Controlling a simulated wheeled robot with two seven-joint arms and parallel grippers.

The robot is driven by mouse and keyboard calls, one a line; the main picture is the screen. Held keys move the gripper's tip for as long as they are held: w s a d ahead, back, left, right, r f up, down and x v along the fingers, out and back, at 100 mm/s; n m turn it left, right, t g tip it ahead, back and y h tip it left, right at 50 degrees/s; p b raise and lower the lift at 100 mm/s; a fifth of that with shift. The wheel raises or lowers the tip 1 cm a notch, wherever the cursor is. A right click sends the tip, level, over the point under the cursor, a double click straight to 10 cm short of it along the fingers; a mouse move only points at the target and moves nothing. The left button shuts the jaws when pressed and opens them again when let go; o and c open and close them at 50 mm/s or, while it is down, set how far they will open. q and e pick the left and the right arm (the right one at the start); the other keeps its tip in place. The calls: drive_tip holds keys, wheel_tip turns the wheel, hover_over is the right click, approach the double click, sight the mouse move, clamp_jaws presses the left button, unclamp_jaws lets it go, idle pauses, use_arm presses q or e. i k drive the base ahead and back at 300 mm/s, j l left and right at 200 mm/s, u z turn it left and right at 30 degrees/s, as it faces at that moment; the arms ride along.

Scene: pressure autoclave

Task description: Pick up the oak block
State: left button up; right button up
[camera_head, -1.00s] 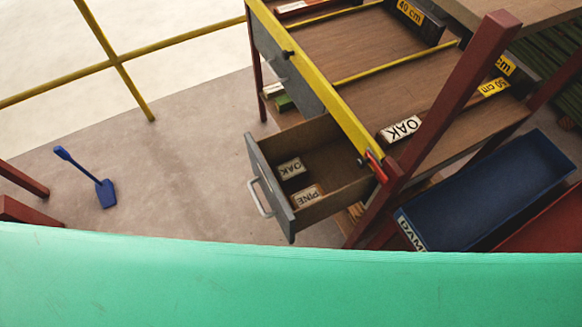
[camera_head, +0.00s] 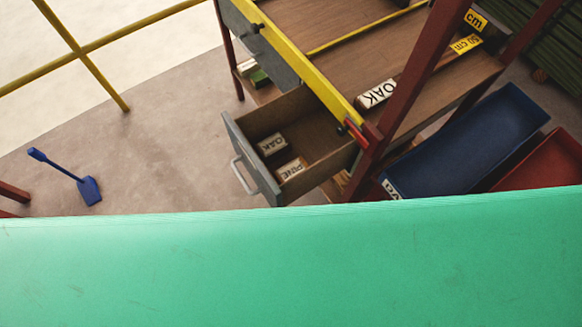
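Two blocks marked OAK show. One oak block (camera_head: 376,93) lies on the brown shelf top, beside a red post. The other oak block (camera_head: 271,145) lies inside the open drawer (camera_head: 236,150), next to a block marked PINE (camera_head: 291,169). I cannot tell which oak block the task means. Neither gripper is in view, and nothing is seen touching the blocks.
A large green surface (camera_head: 290,265) fills the bottom of the view. A blue bin (camera_head: 465,145) and a red bin (camera_head: 545,165) stand at the right. A yellow rail (camera_head: 300,65) edges the shelf. A blue long-handled tool (camera_head: 88,190) is on the open floor at left.

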sight(278, 146)
drive_tip(key=k+l+z, duration=0.2)
drive_tip(key=z, duration=0.15)
drive_tip(key=k+l+z, duration=0.15)
drive_tip(key=l+z, duration=0.2)
